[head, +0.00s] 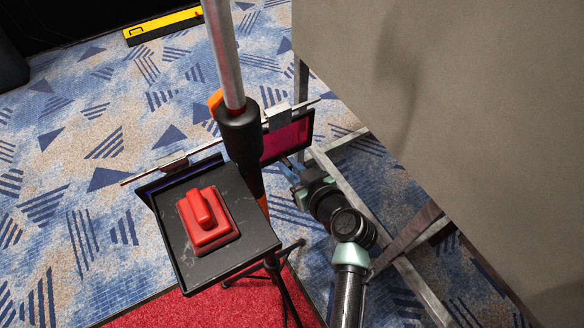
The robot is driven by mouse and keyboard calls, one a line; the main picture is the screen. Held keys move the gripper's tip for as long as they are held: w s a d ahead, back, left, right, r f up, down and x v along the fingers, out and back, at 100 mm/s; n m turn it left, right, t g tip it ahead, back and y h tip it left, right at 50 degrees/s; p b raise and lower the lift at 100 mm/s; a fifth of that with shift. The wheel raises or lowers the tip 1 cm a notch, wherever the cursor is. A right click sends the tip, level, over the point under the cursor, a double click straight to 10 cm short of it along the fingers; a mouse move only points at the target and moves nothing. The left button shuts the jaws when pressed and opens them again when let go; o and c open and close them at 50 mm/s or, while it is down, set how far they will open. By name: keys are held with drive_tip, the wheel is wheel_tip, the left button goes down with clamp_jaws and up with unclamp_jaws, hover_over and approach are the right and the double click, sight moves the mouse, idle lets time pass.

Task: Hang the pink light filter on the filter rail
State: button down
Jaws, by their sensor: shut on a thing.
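The pink light filter (285,141), a dark-framed magenta panel, is upright at the right part of the filter rail (204,150), a thin rod crossing the stand's pole. A grey clip (277,114) shows at its top edge, by the rod. I cannot tell whether the clip is seated on the rod or just beside it. My gripper (289,165) reaches in from the lower right and is shut on the filter near its lower edge. The fingertips are small and partly hidden.
A second dark filter with a grey clip (174,161) hangs at the rail's left, partly behind a black tray (248,256) holding a red object (206,219). The pole (223,55) stands between the filters. A large beige panel (455,130) and metal frame crowd the right.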

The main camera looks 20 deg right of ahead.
drive_tip(key=shift+f, duration=0.1)
drive_tip(key=c, duration=0.8)
unclamp_jaws()
drive_tip(key=shift+o, duration=0.2)
drive_tip(key=shift+s, duration=0.1)
drive_tip(key=v, duration=1.2)
drive_tip(key=shift+s+p, duration=0.35)
drive_tip(key=shift+p, duration=0.05)
